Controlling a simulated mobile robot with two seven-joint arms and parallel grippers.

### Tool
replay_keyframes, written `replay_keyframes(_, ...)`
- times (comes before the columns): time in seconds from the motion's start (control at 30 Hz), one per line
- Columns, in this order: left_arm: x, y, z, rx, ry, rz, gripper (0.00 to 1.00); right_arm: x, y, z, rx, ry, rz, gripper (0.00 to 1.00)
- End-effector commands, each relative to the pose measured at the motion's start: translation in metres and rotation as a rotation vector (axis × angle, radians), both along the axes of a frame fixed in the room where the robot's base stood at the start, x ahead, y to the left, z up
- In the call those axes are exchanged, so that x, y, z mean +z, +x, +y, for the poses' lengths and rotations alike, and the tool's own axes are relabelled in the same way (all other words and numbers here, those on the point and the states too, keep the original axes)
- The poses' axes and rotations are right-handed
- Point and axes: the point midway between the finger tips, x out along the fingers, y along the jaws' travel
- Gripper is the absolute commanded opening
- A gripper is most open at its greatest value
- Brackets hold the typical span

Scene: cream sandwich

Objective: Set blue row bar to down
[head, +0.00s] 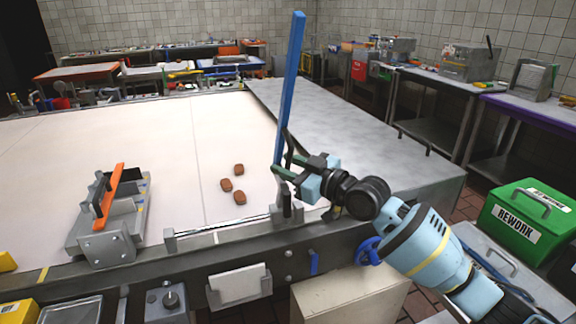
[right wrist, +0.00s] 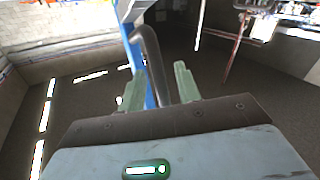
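The blue row bar (head: 290,90) stands nearly upright, its foot at the right end of the front rail of the pale conveyor table. My right gripper (head: 288,165) is at the lower part of the bar, coming from the right. In the right wrist view the two green fingers (right wrist: 160,88) are apart. A grey curved handle (right wrist: 152,50) rises between them, with the blue bar (right wrist: 150,92) beside it, close to the left finger. I cannot tell whether either finger touches the handle. My left gripper is not in view.
Several brown pieces (head: 232,184) lie on the pale surface (head: 150,125), left of the bar. A grey fixture with an orange bar (head: 108,196) stands at the left. A grey counter (head: 350,135) lies behind my right arm. A green REWORK box (head: 525,220) is at the right.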

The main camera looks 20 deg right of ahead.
Motion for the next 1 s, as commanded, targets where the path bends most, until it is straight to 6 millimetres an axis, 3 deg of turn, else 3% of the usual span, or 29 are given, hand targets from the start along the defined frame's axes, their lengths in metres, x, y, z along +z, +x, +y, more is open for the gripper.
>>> replay_keyframes(0.23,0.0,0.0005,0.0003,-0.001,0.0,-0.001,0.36,0.0,0.0006,0.0007,0.0,0.0,0.0,0.33)
replay_keyframes(0.5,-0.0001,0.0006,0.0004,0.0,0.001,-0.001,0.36,-0.0002,0.0005,0.0004,0.0,0.0,0.0,0.0)
replay_keyframes(1.0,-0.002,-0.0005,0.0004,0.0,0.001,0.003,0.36,0.0014,0.0085,0.0005,0.0,-0.001,0.027,0.0)
